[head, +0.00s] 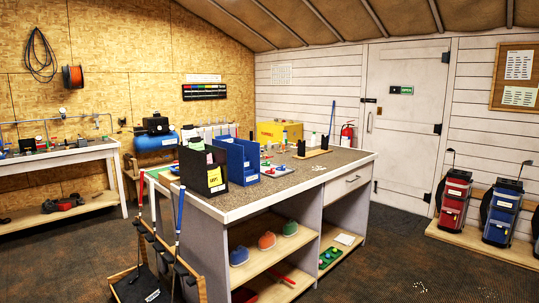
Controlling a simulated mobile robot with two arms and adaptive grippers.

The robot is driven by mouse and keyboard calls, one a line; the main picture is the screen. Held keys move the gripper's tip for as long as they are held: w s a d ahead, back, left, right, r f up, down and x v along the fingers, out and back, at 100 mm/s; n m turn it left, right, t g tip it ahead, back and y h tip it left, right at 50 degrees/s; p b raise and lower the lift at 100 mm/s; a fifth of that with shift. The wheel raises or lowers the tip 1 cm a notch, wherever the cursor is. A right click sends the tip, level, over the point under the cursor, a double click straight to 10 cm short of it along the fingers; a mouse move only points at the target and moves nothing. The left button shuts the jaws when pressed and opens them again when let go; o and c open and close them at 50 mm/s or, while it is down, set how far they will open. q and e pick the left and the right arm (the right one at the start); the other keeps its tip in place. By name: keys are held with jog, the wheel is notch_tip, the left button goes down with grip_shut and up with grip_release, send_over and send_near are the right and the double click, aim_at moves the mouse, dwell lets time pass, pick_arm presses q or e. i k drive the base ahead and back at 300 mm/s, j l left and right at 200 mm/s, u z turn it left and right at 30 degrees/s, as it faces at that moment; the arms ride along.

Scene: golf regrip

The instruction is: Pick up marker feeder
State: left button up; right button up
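I cannot tell for sure which thing is the marker feeder. A black open-topped box (203,170) with a yellow label stands at the near left corner of the workbench (245,205). A blue open box (237,160) with pale labels stands beside it on the right. A flat tray with small coloured pieces (277,170) lies right of the blue box. Neither of my grippers shows in the head view.
A yellow box (279,132) and small bottles stand at the bench's back. Golf clubs (179,215) rise from a wooden rack (160,270) at the bench's left front. Golf bags (453,195) stand at right.

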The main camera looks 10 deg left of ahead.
aim_at(268, 156)
jog(key=u, duration=0.85)
jog(key=i+l+u, duration=0.15)
jog(key=l+u, duration=0.65)
jog(key=l, duration=0.2)
jog(key=l+u, duration=0.4)
jog(key=l, duration=0.15)
jog(key=l+u, duration=0.35)
jog(key=l, duration=0.2)
